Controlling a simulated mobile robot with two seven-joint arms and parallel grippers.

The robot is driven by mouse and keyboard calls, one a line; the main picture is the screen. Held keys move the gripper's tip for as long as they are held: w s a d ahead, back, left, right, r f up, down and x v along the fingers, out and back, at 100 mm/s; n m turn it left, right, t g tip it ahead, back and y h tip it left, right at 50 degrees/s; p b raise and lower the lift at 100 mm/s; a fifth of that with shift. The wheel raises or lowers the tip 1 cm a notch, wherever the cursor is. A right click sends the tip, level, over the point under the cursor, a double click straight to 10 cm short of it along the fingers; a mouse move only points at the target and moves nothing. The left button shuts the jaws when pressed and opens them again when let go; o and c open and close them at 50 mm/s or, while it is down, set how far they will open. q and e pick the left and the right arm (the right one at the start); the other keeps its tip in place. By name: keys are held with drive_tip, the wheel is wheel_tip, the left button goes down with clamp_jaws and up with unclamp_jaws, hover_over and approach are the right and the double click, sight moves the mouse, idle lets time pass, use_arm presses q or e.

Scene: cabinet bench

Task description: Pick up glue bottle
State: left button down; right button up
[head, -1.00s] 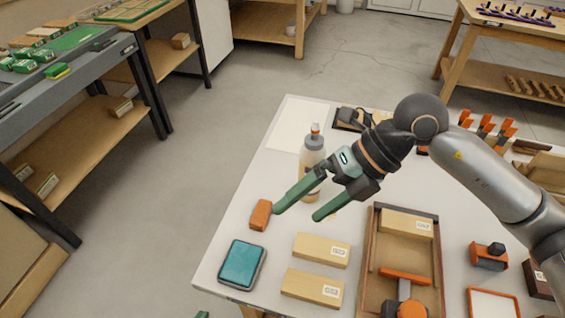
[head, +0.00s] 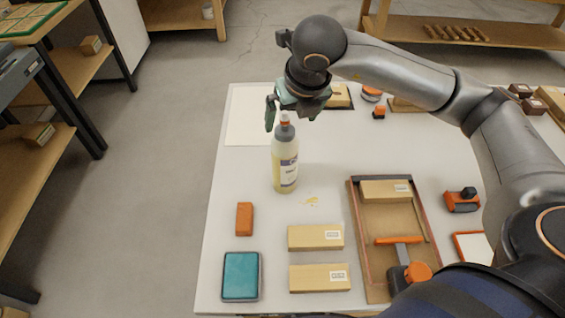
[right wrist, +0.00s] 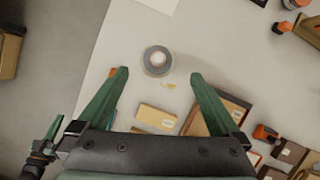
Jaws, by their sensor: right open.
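The glue bottle (head: 285,165) stands upright on the white table, with pale yellow contents, a grey shoulder and an orange tip. My right gripper (head: 292,116) is open above and around the height of its tip, with nothing held. In the right wrist view the bottle (right wrist: 157,61) is seen from above, just past the fingertips and roughly centred between the two green fingers (right wrist: 160,76). Whether a finger touches it cannot be told. My left gripper (right wrist: 50,140) shows small at the lower left of the right wrist view; its opening is unclear.
An orange block (head: 244,219), a teal-topped box (head: 241,276) and two wooden blocks (head: 315,237) lie in front of the bottle. A wooden tray (head: 357,230) with tools is to the right. A white sheet (head: 247,130) lies behind left. Table around the bottle is mostly clear.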

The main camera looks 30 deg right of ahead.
sight(286, 127)
drive_tip(key=shift+x, duration=1.05)
drive_tip(key=shift+w+f+p, duration=0.3)
drive_tip(key=shift+f+p, duration=0.05)
drive_tip(key=shift+f, duration=0.2)
drive_tip(key=x, duration=0.4)
drive_tip(key=shift+a+f+p, duration=0.1)
drive_tip(key=shift+a+p, duration=0.05)
drive_tip(key=shift+p, duration=0.25)
drive_tip(key=shift+c, duration=0.2)
clamp_jaws()
drive_tip(key=shift+w, duration=0.1)
